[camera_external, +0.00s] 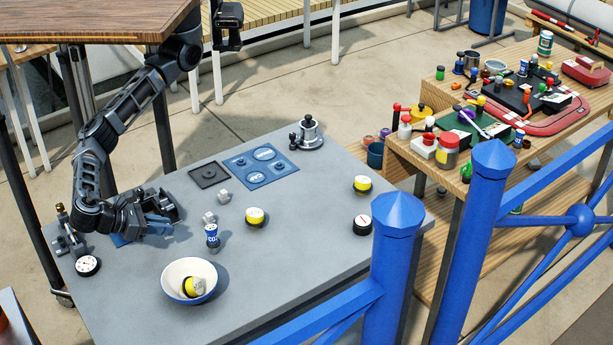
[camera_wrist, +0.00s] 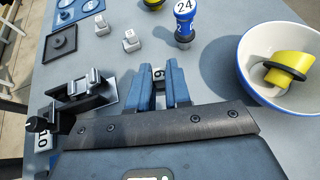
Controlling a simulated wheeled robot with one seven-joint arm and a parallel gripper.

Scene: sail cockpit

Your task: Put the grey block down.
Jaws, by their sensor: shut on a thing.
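My gripper (camera_external: 163,222) is low over the left part of the grey table (camera_external: 320,240). In the wrist view its two blue fingers (camera_wrist: 162,85) are shut on a small grey block (camera_wrist: 158,74) with a dark number on its face. The fingers hide most of the block, and in the external view I cannot make it out. I cannot tell whether the block touches the tabletop. Two similar light grey blocks stand apart on the table: one nearer (camera_wrist: 130,40), one farther (camera_wrist: 100,22). They also show in the external view, right of my gripper (camera_external: 209,217) (camera_external: 224,197).
A blue-and-white numbered piece (camera_external: 212,236) and a white bowl (camera_external: 168,286) holding a yellow-and-black piece stand close on the right. Yellow-topped pieces (camera_external: 255,217), a black square tray (camera_external: 209,174) and a blue panel (camera_external: 240,172) lie farther off. A round dial (camera_external: 87,265) is at the left edge.

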